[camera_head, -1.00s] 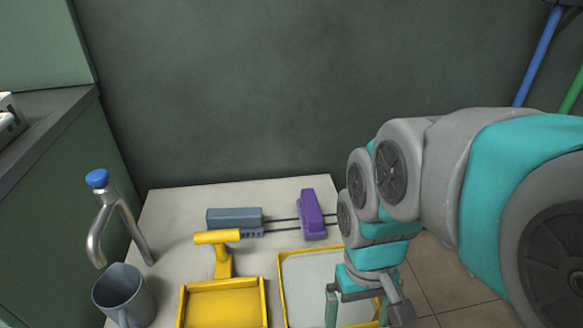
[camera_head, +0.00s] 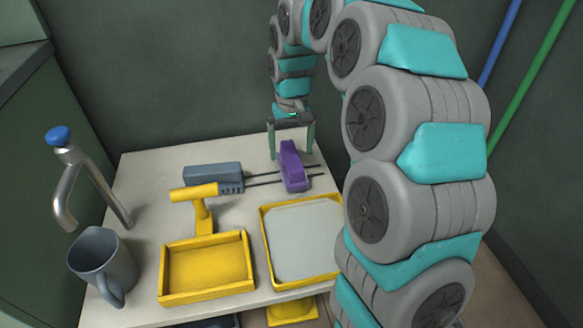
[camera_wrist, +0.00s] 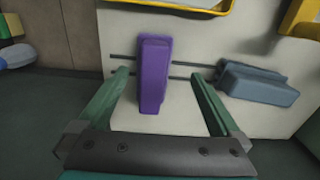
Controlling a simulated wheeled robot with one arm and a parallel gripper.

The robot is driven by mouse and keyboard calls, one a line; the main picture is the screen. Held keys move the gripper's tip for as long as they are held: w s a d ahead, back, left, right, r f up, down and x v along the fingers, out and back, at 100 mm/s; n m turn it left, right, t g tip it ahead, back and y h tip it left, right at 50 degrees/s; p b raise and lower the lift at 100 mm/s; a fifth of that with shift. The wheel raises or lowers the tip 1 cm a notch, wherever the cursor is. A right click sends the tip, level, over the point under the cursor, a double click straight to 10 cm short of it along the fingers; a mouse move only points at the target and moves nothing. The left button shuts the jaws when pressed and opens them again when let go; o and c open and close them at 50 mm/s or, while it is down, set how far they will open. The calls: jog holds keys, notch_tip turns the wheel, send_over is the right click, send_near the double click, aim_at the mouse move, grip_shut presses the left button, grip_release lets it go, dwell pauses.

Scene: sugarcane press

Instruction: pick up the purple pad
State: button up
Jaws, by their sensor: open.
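The purple pad (camera_head: 292,166) sits on the two dark rails at the back right of the pale table. It also shows in the wrist view (camera_wrist: 153,75), standing upright in the picture between my fingers. My gripper (camera_head: 291,143) is open, pointing down at the pad's far end, with one finger to each side in the head view. In the wrist view the fingers of my gripper (camera_wrist: 160,82) are spread wide, with clear gaps on both sides of the pad. I cannot tell how high the fingertips are above the table.
A blue-grey block (camera_head: 212,175) lies on the rails left of the pad. A yellow-rimmed tray (camera_head: 264,240), a yellow box (camera_head: 163,272) with a yellow handle (camera_head: 194,191), a grey mug (camera_head: 103,262) and a metal tap (camera_head: 66,190) stand nearer. A dark wall is behind.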

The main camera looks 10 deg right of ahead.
aim_at(292, 164)
jog(key=w, duration=0.1)
jog(key=w+f, duration=0.1)
jog(key=w, duration=0.1)
jog(key=shift+w+d+f, duration=0.15)
jog(key=shift+d+f, duration=0.1)
jog(key=shift+f, duration=0.15)
jog(key=shift+w+d+f, duration=0.1)
jog(key=shift+f, duration=1.8)
jog(key=shift+w+d+f, duration=0.1)
jog(key=shift+f, duration=1.8)
jog(key=shift+c, duration=0.2)
jog(key=c, duration=1.4)
jog(key=shift+r, duration=0.1)
